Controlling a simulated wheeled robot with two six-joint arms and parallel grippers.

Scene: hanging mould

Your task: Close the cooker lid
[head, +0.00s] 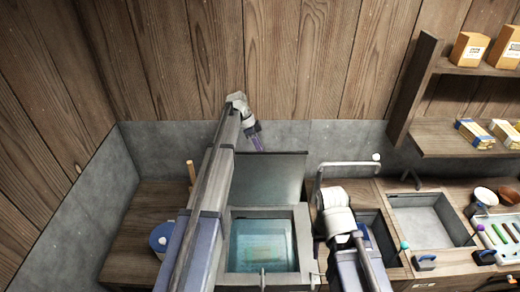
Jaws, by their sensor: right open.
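The cooker (228,268) is in the lower middle of the head view, an open square box with a pale rim and teal contents. Its grey lid (270,180) stands raised at the back edge, so the cooker is open. A long arm link of mine crosses in front and hides the cooker's left side.
A curved metal pipe (345,163) rises right of the lid. A sink (425,222), bowls (483,196) and a tray (492,236) lie further right. A wall shelf (455,135) holds boxes. A blue container (160,237) stands left on the wooden counter (130,235).

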